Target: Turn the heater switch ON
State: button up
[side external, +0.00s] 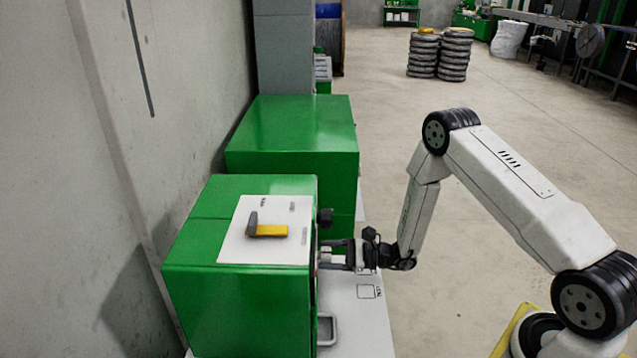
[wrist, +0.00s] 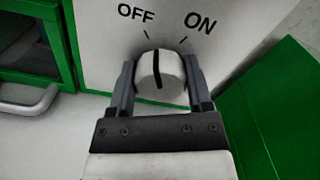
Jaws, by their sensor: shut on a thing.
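The heater switch is a round white knob (wrist: 160,72) with a black line across it, on a white panel (wrist: 105,35) in the wrist view. Its line points nearly straight up, between the printed OFF on the left and ON on the right. My gripper (wrist: 160,78) is shut on the knob, one finger on each side. In the side view my gripper (side external: 335,255) reaches the right face of the near green box (side external: 240,312); the knob is hidden there.
A second green box (side external: 300,135) stands behind. A grey handle (wrist: 30,100) sticks out at left in the wrist view. The floor behind my arm is open.

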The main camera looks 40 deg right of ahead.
jog(key=m, duration=0.4)
jog(key=shift+d, duration=0.1)
jog(key=m, duration=0.5)
jog(key=shift+w, duration=0.1)
jog(key=shift+m, duration=0.4)
jog(key=o, duration=1.3)
jog(key=shift+d, duration=0.1)
jog(key=shift+v, duration=3.85)
jog(key=shift+r, duration=0.1)
